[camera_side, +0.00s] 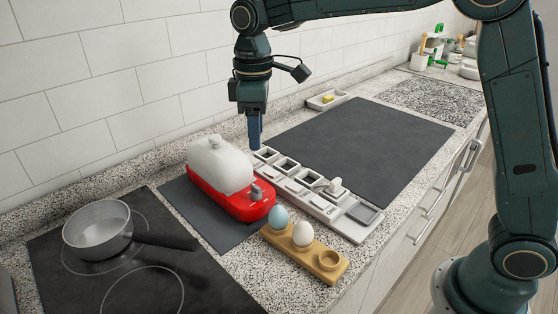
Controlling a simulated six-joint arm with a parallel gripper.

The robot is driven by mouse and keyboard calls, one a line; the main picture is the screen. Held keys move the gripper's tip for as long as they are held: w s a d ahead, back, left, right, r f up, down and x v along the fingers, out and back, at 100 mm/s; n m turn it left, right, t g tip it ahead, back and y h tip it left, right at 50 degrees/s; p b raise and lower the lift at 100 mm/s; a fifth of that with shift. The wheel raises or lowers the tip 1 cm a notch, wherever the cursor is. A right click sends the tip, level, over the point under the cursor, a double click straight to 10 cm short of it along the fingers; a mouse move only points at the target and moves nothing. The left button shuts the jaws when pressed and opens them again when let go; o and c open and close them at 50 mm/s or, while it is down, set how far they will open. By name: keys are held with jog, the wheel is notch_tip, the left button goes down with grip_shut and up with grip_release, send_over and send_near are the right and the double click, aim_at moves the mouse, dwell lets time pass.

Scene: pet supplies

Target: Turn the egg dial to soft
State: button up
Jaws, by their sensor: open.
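A red egg cooker (228,196) with a white domed lid (219,165) stands on a dark mat. A small grey dial (257,192) sits on its near right end; its markings and setting are too small to read. My gripper (254,146) points straight down behind and to the right of the lid, near the far end of a pale strip. It is open, with nothing seen in it, and apart from the dial. The gap between its fingers does not show clearly from this side.
The pale strip (317,199) with dark square recesses and a white piece (335,186) lies right of the cooker. A wooden holder (327,267) bears a blue egg (279,217) and a white egg (303,234). A pan (97,230) sits on the hob. A dark mat (370,140) is bare.

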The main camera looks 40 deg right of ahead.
aim_at(256, 186)
jog(key=shift+w+a+f, duration=0.2)
jog(key=shift+w+f, duration=0.1)
jog(key=shift+f, duration=0.1)
notch_tip(256, 186, down, 14)
jog(key=shift+r, duration=0.25)
dwell(0.5)
grip_shut()
